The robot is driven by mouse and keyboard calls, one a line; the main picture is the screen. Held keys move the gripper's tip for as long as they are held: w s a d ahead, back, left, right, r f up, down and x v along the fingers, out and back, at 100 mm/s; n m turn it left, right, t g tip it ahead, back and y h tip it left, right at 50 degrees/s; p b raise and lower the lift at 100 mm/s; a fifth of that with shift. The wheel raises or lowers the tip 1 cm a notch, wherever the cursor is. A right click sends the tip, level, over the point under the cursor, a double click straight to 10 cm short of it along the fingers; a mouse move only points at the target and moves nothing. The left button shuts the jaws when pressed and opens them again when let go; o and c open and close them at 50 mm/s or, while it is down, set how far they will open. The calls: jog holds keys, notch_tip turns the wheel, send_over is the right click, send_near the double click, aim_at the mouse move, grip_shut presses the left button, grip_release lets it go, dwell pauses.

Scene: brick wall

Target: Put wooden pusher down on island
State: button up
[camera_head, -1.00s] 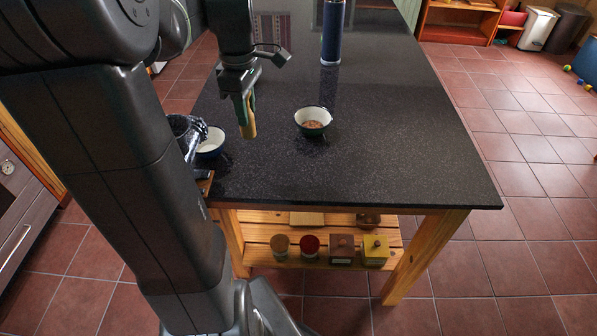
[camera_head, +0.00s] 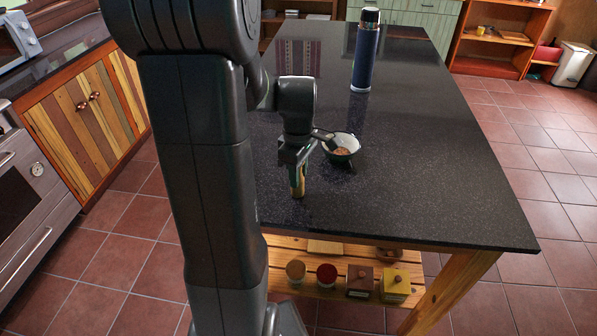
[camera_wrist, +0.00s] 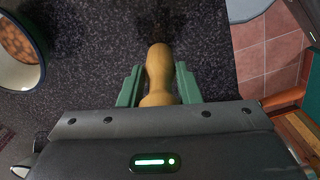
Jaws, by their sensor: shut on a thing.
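The wooden pusher (camera_wrist: 158,72) is a light tan, rounded wooden piece. My gripper (camera_wrist: 158,90) is shut on it, with a green finger on each side. In the head view my gripper (camera_head: 297,180) points down over the near left part of the island (camera_head: 430,190), a table with a dark speckled top. The pusher (camera_head: 298,184) hangs upright below the fingers there. I cannot tell whether its lower end touches the top.
A bowl (camera_head: 342,147) with brown contents stands just right of my gripper. A tall blue flask (camera_head: 365,50) stands farther back. The right part of the top is clear. Jars and boxes (camera_head: 360,280) sit on the shelf below.

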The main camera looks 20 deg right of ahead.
jog(key=shift+f, duration=0.2)
jog(key=o, duration=1)
notch_tip(320, 180, up, 12)
jog(key=shift+r, duration=0.2)
